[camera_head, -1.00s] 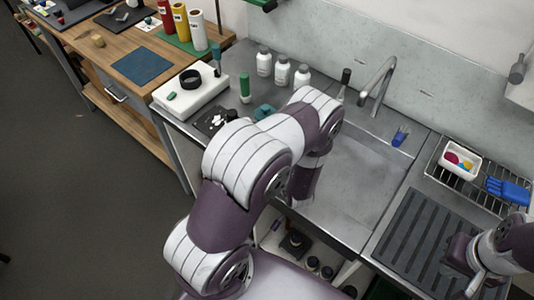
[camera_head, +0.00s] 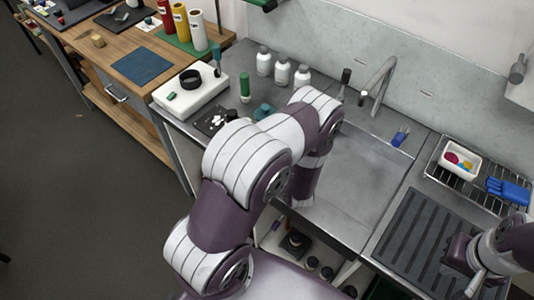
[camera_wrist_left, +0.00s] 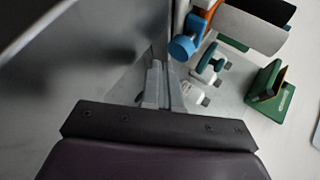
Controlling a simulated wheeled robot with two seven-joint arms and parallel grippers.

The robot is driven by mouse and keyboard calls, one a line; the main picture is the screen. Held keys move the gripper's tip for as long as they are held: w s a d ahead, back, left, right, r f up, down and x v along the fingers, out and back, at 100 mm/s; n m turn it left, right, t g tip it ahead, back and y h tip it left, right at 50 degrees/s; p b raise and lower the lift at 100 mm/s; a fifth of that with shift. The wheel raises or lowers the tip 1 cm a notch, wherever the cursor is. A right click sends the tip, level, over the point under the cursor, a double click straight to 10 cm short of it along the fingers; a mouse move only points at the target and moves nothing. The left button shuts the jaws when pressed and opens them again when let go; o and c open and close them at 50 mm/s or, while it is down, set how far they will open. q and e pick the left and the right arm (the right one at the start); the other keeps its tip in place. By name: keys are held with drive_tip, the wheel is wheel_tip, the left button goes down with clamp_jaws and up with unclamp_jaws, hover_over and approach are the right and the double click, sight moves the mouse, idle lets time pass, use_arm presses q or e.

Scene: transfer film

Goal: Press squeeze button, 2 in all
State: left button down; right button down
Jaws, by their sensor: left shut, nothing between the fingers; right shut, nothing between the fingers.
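I cannot pick out a squeeze button for certain in either view. A white box-like device (camera_head: 196,101) with a black ring (camera_head: 190,79) on top stands at the counter's left end. My left arm crosses the middle of the head view and hides its own gripper there. My right gripper (camera_head: 475,285) is shut and empty near the ridged dark drain mat (camera_head: 400,245) at the lower right.
Several white bottles (camera_head: 282,72) and a green-capped tube (camera_head: 245,88) stand behind my left arm. A sink with a tap (camera_head: 378,82) lies right of it. A rack holds a white tray (camera_head: 460,160) and a blue glove-like item (camera_head: 508,191). A wooden bench (camera_head: 110,85) stands left.

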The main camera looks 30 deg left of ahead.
use_arm(q)
drive_tip(key=shift+a, duration=0.1)
idle(0.3)
drive_tip(key=shift+a, duration=0.35)
drive_tip(key=shift+w+a, duration=0.15)
drive_tip(key=shift+a, duration=0.45)
idle(0.9)
drive_tip(key=shift+d, duration=1.05)
drive_tip(key=shift+s+d+p, duration=0.2)
drive_tip(key=shift+d+p, duration=0.05)
drive_tip(key=shift+d, duration=1)
drive_tip(key=shift+s+d+p, duration=0.2)
drive_tip(key=shift+d, duration=1)
